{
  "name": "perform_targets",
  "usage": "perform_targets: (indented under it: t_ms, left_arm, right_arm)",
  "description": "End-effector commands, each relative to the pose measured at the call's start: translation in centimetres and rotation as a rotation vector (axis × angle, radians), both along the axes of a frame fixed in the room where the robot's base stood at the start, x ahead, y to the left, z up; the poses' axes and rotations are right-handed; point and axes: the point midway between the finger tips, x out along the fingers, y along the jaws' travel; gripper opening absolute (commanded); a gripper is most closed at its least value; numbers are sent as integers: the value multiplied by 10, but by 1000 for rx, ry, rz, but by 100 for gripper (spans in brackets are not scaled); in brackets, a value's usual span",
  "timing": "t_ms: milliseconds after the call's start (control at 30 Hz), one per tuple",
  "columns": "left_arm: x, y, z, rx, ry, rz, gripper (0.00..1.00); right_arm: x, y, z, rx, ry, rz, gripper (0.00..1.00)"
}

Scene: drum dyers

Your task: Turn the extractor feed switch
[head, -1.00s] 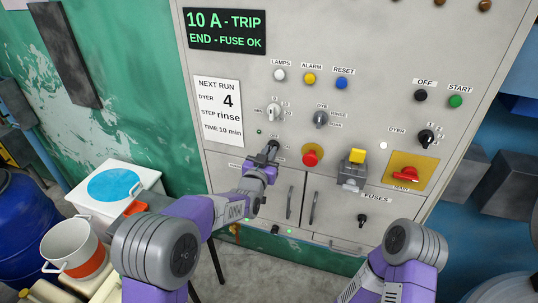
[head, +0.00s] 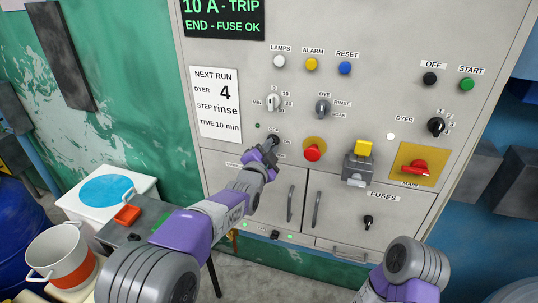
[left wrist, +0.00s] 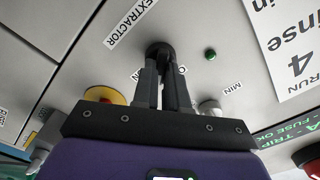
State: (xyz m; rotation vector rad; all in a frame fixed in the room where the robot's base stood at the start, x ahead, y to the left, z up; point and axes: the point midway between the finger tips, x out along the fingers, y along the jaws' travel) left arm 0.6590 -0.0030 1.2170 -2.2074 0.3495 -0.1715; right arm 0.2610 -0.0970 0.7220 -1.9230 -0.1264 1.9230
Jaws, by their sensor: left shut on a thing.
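The extractor feed switch (left wrist: 158,49) is a black round knob on the grey panel, below an EXTRACTOR label (left wrist: 130,22) in the left wrist view. In the head view my left gripper (head: 269,145) is at this knob, low on the panel's left part, and mostly covers it. In the left wrist view the two dark fingers (left wrist: 161,78) are close together and shut on the knob. The knob's pointer is hidden by the fingers. A small green lamp (head: 257,126) is beside the switch. My right arm shows at lower right, but its gripper is out of view.
A red button on a yellow disc (head: 312,152) is just right of the switch. A yellow-topped grey box (head: 359,163) juts from the panel. A grey dial (head: 273,102) is above. Cabinet handles (head: 291,204) are below.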

Motion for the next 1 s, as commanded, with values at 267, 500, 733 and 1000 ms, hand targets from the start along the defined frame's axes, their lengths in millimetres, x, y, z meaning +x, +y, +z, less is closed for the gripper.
perform_targets:
  t_ms: [267, 500, 733, 1000]
  left_arm:
    - [0, -1, -3, 247, -83, 0, 0]
    - [0, -1, -4, 435, -144, 0, 0]
    - [0, -1, -3, 559, -184, 0, 0]
    - [0, -1, -3, 629, -205, 1, 0]
  right_arm:
    - [0, 0, -25, 0, 0, 0, 38]
    - [0, 0, -42, 0, 0, 0, 38]
    - [0, 0, -53, 0, 0, 0, 38]
    - [0, 0, -59, 0, 0, 0, 38]
